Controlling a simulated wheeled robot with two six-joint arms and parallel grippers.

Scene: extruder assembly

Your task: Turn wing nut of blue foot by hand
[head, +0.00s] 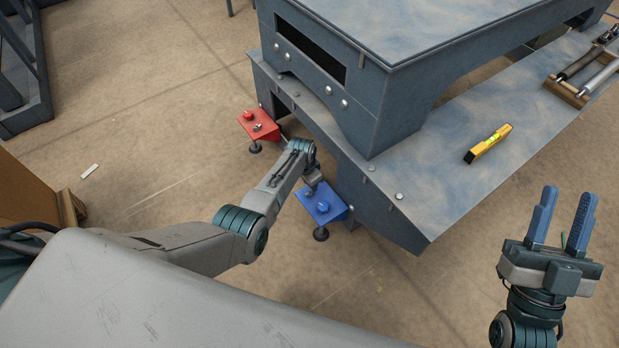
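The blue foot (322,203) is a blue bracket at the lower edge of the machine frame, with a dark round pad (321,234) under it. A small blue wing nut (322,207) shows on its top. My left arm comes in from the left and ends just above and behind the blue foot. My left gripper (312,185) is small and partly hidden by its own wrist; its fingers cannot be made out, nor whether they touch the nut. My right gripper (564,215) is open and empty at the right, fingers pointing up, away from the foot.
A red foot (257,125) with its own pad is on the frame farther back. A yellow spirit level (488,144) lies on the machine's lower plate (450,190). Rollers (585,75) sit at the top right. A white strip (89,171) lies on the floor. The floor in front is clear.

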